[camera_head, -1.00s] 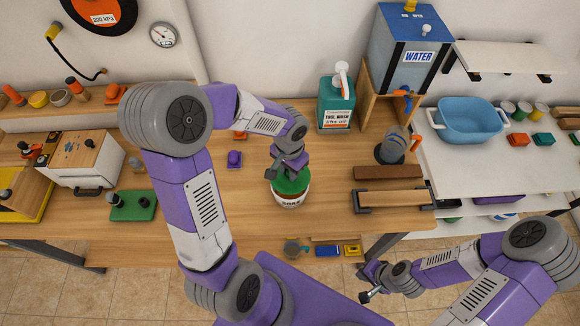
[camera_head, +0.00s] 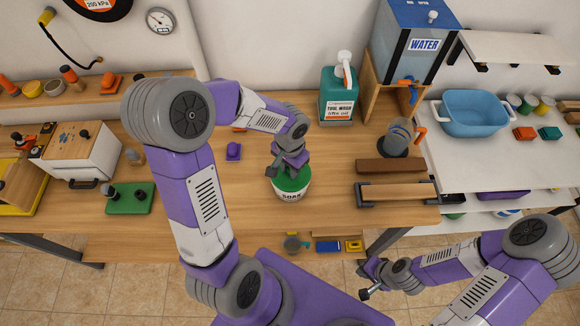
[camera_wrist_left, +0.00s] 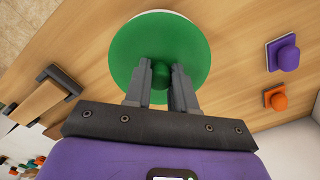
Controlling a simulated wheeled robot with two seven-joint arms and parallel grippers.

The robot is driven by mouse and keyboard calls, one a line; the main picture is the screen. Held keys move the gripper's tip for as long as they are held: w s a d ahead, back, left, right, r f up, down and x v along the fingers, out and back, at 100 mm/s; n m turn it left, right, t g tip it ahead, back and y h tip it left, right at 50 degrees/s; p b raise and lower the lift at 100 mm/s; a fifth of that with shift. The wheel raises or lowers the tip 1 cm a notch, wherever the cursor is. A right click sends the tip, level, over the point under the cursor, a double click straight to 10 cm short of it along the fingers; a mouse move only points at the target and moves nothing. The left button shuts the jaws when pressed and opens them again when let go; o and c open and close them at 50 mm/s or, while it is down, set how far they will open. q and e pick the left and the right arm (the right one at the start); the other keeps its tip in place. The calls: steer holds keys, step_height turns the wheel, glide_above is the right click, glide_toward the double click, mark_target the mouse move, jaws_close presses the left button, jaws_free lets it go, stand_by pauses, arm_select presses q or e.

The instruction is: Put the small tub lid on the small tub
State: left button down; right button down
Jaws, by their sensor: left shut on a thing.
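The small tub (camera_head: 291,196) is white with a dark label reading SOAP and stands on the wooden bench. The green small tub lid (camera_head: 292,182) lies over the tub's mouth and looks about level; I cannot tell whether it is fully seated. My left gripper (camera_head: 285,171) is above the lid, shut on its knob. In the left wrist view the lid (camera_wrist_left: 160,45) is a green disc, with its knob (camera_wrist_left: 160,74) between my left fingers (camera_wrist_left: 160,85); the tub is almost wholly hidden beneath it. My right gripper (camera_head: 367,283) is low, off the bench's front edge, away from the tub.
A purple knobbed piece (camera_head: 233,151) lies left of the tub. A green board (camera_head: 130,199) is further left. A teal tool wash jug (camera_head: 338,102) stands behind. A wooden bar with dark ends (camera_head: 398,194) lies to the right. The bench around the tub is clear.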

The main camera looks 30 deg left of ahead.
arm_select(q)
steer(key=shift+f+b, duration=0.6)
steer(key=shift+b, duration=0.15)
stand_by(1.4)
steer(key=c, duration=0.9)
jaws_free()
steer(key=shift+o, duration=0.2)
steer(key=shift+r+p, duration=3.2)
steer(key=shift+r, duration=0.9)
steer(key=shift+f, duration=0.1)
